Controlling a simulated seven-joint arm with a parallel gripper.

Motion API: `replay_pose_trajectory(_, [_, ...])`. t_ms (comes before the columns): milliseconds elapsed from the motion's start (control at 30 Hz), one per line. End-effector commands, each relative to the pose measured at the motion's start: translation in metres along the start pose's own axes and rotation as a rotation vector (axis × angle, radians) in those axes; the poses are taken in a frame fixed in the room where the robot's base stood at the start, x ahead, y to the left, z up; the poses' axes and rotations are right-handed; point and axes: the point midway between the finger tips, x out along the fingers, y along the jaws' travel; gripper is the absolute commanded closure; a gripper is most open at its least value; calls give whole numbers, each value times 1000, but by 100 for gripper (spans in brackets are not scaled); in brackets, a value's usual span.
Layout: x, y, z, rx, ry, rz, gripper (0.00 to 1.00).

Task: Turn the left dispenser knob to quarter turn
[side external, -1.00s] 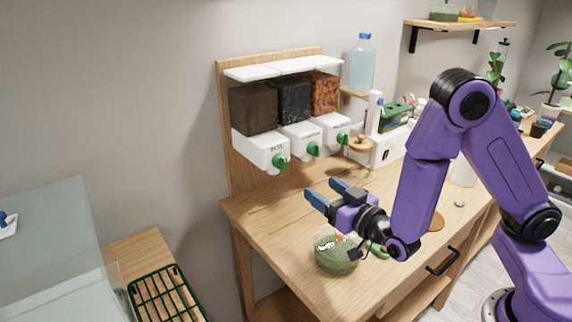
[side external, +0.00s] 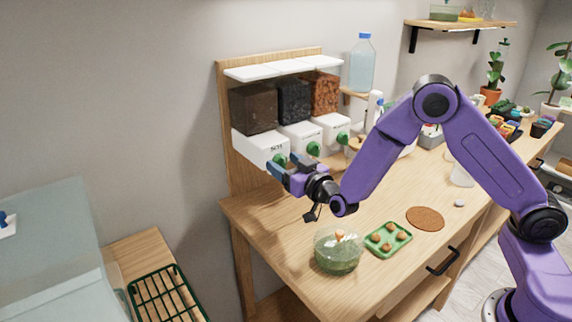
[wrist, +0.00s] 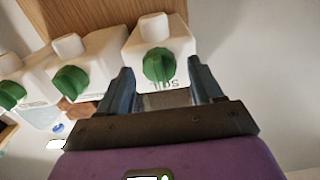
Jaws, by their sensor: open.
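The left dispenser (side external: 262,147) is white with a dark soil bin above it, on a wooden backboard. Its green knob (side external: 281,159) is partly hidden behind my fingers in the side view. In the wrist view the same knob (wrist: 158,66) lies between and just beyond my fingertips, on the dispenser marked SOIL. My gripper (side external: 278,168) is open in front of it, with one finger on each side; it also shows in the wrist view (wrist: 160,75). I cannot tell whether a finger touches the knob.
The middle knob (side external: 314,149) and right knob (side external: 342,138) are close by on the right. A glass bowl (side external: 337,257), a green tray (side external: 389,240) with several brown balls and a round brown mat (side external: 425,218) are on the table, below my arm.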

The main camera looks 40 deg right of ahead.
Motion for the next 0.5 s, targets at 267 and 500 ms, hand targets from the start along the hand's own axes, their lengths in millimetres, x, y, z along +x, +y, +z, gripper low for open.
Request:
replay_pose_trajectory(267, [2,0,0,0,0,0,34])
replay_pose_trajectory(500, [2,0,0,0,0,0,89])
